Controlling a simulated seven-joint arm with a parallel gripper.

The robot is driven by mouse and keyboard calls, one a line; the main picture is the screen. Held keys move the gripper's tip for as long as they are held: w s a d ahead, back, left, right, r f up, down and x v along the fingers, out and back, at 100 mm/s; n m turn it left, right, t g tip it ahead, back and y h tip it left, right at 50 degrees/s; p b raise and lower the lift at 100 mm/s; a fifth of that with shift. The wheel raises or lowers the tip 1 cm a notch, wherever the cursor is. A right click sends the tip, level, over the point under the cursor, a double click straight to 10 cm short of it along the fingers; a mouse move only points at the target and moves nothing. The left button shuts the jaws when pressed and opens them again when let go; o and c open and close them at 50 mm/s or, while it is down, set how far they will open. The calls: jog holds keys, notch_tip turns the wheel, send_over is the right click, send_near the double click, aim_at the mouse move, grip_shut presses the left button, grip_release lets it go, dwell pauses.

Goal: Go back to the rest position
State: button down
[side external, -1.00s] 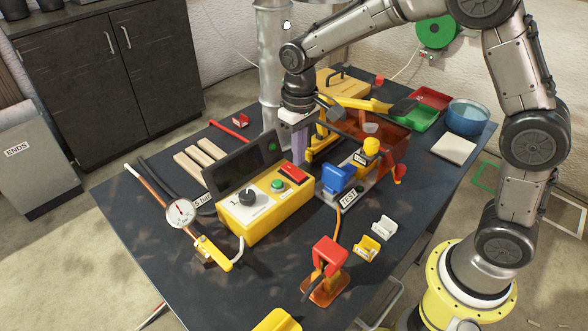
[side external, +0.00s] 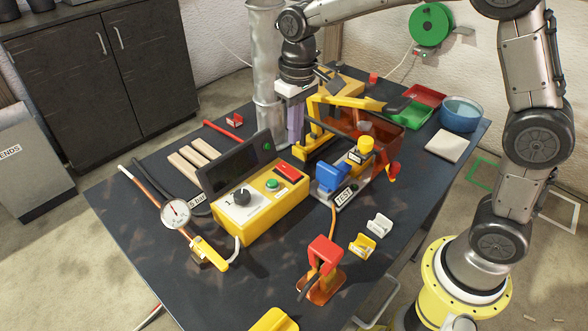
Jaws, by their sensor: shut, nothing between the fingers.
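My gripper (side external: 296,132) hangs fingers-down above the back middle of the dark table (side external: 130,230). It is shut and holds nothing. Its fingers are just behind the yellow control box (side external: 262,212) and left of the yellow clamp frame (side external: 318,135). The fingertips come close to the box's rear edge in the picture; I cannot tell the exact gap.
A blue block (side external: 332,177) and a yellow knob (side external: 366,145) stand right of the box. Wooden laths (side external: 187,166) lie left. A red clamp (side external: 325,254) stands in front.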

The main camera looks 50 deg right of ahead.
jog(key=s+d+r+t, duration=0.3)
jog(key=s+d+r, duration=0.1)
jog(key=s+r, duration=0.75)
jog(key=s+f+t, duration=0.1)
jog(key=s+f, duration=0.2)
jog(key=s, duration=0.3)
jog(key=s+d+f+t, duration=0.1)
jog(key=s+f, duration=0.2)
jog(key=s, duration=0.4)
